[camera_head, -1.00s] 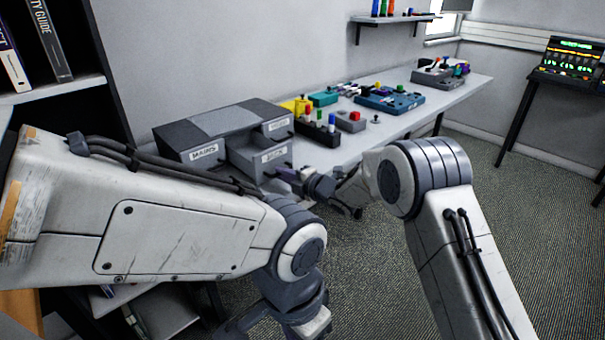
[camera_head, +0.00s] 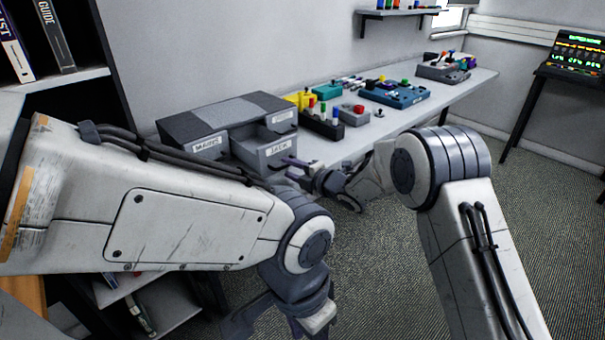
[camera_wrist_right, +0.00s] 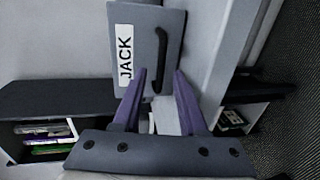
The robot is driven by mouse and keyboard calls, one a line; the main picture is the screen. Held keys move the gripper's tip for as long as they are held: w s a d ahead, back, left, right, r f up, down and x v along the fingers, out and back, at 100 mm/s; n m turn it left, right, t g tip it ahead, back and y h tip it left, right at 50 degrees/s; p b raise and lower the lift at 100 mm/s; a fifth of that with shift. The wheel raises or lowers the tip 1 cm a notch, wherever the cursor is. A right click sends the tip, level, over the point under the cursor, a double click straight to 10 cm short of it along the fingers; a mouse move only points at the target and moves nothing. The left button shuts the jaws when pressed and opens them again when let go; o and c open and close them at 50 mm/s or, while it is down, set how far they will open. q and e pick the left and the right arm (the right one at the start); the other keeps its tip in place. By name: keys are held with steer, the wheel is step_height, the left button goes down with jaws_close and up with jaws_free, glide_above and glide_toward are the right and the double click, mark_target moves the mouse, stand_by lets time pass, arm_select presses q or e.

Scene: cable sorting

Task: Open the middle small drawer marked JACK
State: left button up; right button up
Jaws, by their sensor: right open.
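The grey drawer unit (camera_head: 230,110) stands on the left end of the bench. Its JACK drawer (camera_head: 278,150) juts out past the drawers beside it, so it stands open. In the right wrist view the drawer front (camera_wrist_right: 145,15) shows the JACK label and a black bar handle (camera_wrist_right: 161,50). My right gripper (camera_head: 292,169) is open in front of this drawer. In the right wrist view its purple fingers (camera_wrist_right: 160,76) are apart, with the lower handle between their tips. Contact is not clear. My left gripper (camera_head: 305,318) hangs low at the bottom; its fingers are largely unclear.
A MAINS drawer (camera_head: 208,145) and another labelled drawer (camera_head: 283,117) flank it. A dark box with coloured pegs (camera_head: 322,122) and several devices, including a blue one (camera_head: 397,95), stand along the bench (camera_head: 440,92). A dark bookshelf (camera_head: 85,80) is at left.

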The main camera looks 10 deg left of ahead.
steer(key=v, duration=0.9)
steer(key=shift+b, duration=0.4)
steer(key=s+d+m+g+h, duration=0.4)
steer(key=s+m, duration=0.3)
steer(key=s, duration=0.6)
steer(key=s+d+f+m+g+h, duration=0.15)
steer(key=s+d+m+h, duration=0.4)
steer(key=s, duration=0.65)
steer(key=s+d+m+g+h, duration=0.2)
steer(key=s+d+m+g, duration=0.3)
steer(key=s+m, duration=0.6)
step_height(320, 180, up, 13)
steer(key=s+d+n+t+p, duration=0.1)
steer(key=s+p, duration=0.1)
steer(key=p, duration=1)
steer(key=shift+d+f+n, duration=0.2)
steer(key=shift+n, duration=0.15)
steer(key=shift+a, duration=0.1)
